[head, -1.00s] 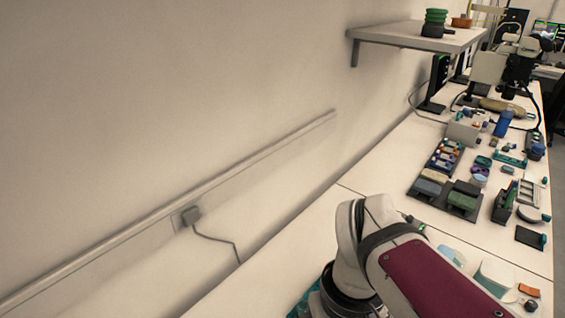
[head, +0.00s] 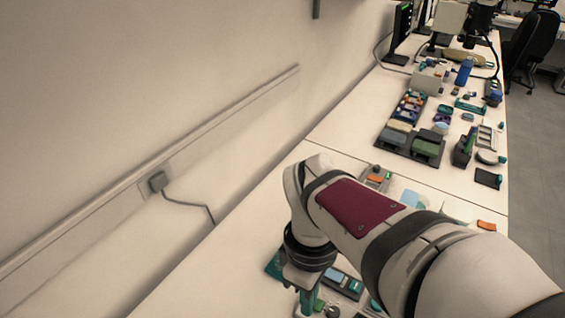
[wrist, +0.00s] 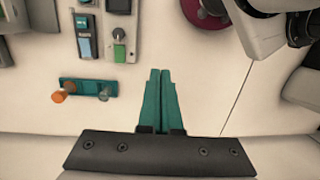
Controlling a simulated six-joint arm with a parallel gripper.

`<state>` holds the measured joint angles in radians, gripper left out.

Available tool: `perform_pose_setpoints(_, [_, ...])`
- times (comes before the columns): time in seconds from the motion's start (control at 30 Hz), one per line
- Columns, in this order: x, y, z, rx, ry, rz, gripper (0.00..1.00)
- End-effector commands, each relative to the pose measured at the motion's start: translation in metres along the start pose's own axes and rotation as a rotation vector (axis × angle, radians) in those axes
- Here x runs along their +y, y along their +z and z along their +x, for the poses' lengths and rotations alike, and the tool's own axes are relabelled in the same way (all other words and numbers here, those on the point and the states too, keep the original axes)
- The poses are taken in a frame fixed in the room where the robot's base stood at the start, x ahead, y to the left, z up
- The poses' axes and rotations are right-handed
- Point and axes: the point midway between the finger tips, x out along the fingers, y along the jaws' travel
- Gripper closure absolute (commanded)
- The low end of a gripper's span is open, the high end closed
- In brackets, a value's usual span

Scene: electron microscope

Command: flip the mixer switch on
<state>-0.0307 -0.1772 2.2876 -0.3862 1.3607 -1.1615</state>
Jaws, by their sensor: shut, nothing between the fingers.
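My gripper (wrist: 160,74) has two teal fingers held together, with nothing between them, above the white bench in the wrist view. In the head view its teal fingers (head: 307,302) point down at the near part of the bench. Left of the fingertips in the wrist view are a blue rocker-like part (wrist: 85,46) and a small grey unit with a green block (wrist: 119,52). I cannot tell which thing is the mixer or its switch. The fingers appear apart from both parts. My arm hides some of the bench in the head view.
A magenta round part (wrist: 206,12) and a pale device (wrist: 262,30) are at the upper right. Bare bench (wrist: 225,85) lies right of the fingers. Several racks and tools stand farther back.

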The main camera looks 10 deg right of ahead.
Motion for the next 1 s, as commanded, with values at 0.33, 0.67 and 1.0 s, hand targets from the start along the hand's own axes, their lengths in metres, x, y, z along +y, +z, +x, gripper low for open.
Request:
perform_pose_setpoints(0.33, [0.078,-0.045,0.025,-0.190,-0.062,-1.321,1.00])
perform_pose_setpoints(0.67, [0.089,-0.051,0.031,-0.216,-0.092,-1.535,1.00])
perform_pose_setpoints(1.0, [0.090,-0.045,0.055,-0.216,-0.097,-1.531,1.00])
